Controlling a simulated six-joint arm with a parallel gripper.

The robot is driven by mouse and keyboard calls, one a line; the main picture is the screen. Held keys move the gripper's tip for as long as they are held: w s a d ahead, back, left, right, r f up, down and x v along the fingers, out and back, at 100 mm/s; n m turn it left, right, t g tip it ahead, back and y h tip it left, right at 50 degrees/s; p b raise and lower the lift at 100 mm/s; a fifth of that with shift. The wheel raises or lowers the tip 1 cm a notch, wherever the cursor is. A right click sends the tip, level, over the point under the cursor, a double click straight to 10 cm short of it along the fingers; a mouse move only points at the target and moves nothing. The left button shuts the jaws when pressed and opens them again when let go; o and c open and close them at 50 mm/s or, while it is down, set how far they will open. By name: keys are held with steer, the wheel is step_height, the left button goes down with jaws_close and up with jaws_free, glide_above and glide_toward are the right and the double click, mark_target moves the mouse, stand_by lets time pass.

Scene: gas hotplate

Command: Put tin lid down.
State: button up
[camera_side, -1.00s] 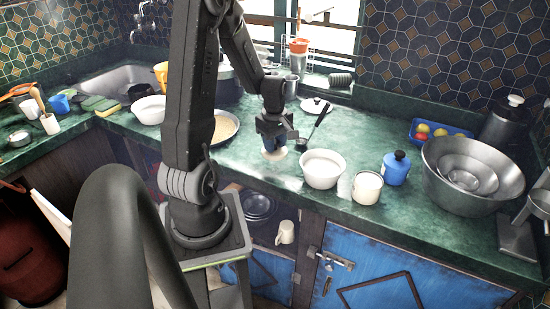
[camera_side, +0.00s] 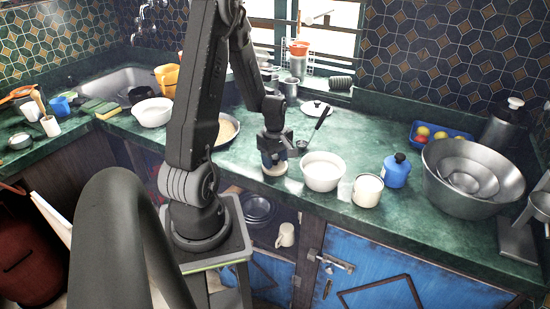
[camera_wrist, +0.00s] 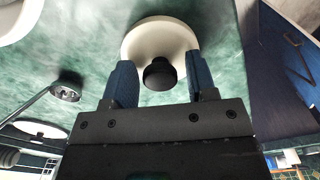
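The tin lid is a round cream disc with a black knob. In the side view the lid (camera_side: 276,168) is at counter level, left of the white bowl; it appears to rest on the green counter. In the wrist view the lid (camera_wrist: 160,36) lies just beyond my fingertips, its knob centred between them. My gripper (camera_side: 273,158) points down right over the lid. In the wrist view my gripper (camera_wrist: 161,75) has its two blue fingers apart, with a gap on each side of the knob. The fingers hide parts of the lid's near edge.
The white bowl (camera_side: 322,172) stands close on the right, then a cream tin (camera_side: 367,190) and a blue bottle (camera_side: 396,170). A black ladle (camera_side: 315,130) lies behind. A pan (camera_side: 228,129) is at left. The counter's front edge is near.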

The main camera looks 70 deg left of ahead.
mark_target(275, 157)
steer(key=shift+o, duration=0.3)
step_height(275, 157, up, 12)
steer(key=w+d+r+m+t+y, duration=0.1)
steer(key=d+r+m, duration=0.3)
steer(key=d+m, duration=0.3)
steer(key=w+d+r+m+t, duration=0.2)
steer(key=d+r+m, duration=0.3)
steer(key=d, duration=0.5)
steer(key=s+d+r+m+t, duration=0.1)
steer(key=s+d+m, duration=0.2)
steer(key=d+m, duration=0.2)
steer(key=s+d+r+m+t+h, duration=0.1)
steer(key=s+d+r+m, duration=0.1)
steer(key=d+m, duration=0.3)
steer(key=shift+s+d+r+m+t, duration=0.15)
steer(key=shift+s+d+m+t, duration=0.15)
steer(key=shift+s+d, duration=0.25)
